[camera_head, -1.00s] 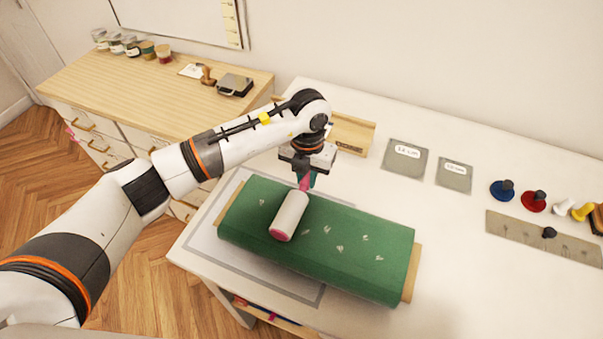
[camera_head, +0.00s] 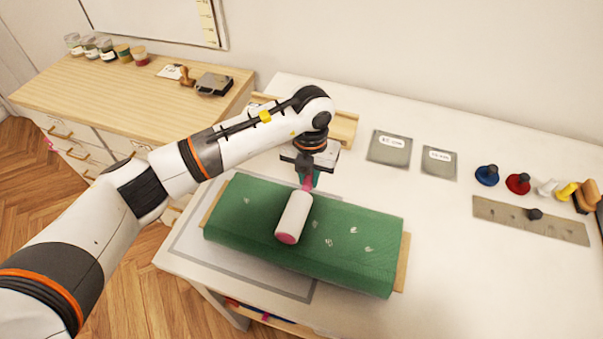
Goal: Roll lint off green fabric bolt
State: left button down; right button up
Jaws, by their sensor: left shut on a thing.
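The green fabric bolt (camera_head: 255,240) lies on the white table, wound on a wooden board whose ends show. Several pale lint flecks (camera_head: 352,231) lie on its top, mostly right of the roller, with one to the left. The lint roller (camera_head: 294,216) has a white cylinder with a pink end and a pink handle. My left gripper (camera_head: 307,181) is shut on the handle, at the bolt's far edge. The roller lies across the bolt's top and seems to touch it. My right gripper is not in view.
A grey-bordered mat (camera_head: 190,247) lies under the bolt. Behind are a wooden tray (camera_head: 343,128) and two grey labelled plates (camera_head: 390,148). Coloured knobs (camera_head: 487,175) and a holed strip (camera_head: 530,220) stand at right. A wooden cabinet (camera_head: 130,90) is at left. The table's right front is clear.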

pick_arm(q)
jog(key=shift+s+d, duration=0.15)
jog(key=shift+d, duration=0.15)
jog(key=shift+d+f, duration=0.1)
jog(key=shift+s+d+b, duration=0.25)
jog(key=shift+d+b, duration=0.05)
jog(key=shift+d, duration=0.35)
jog(key=shift+s+d+b, duration=0.2)
jog(key=shift+d+b, duration=0.05)
jog(key=shift+d, duration=0.4)
jog(key=shift+d, duration=0.1)
jog(key=d, duration=0.1)
jog(key=s+d+b, duration=0.1)
jog(key=shift+d, duration=0.35)
jog(key=shift+s+d+b, duration=0.2)
jog(key=shift+d+b, duration=0.25)
jog(key=shift+d, duration=0.25)
jog(key=shift+s+d+b, duration=0.2)
jog(key=shift+d+b, duration=0.2)
jog(key=shift+d, duration=0.3)
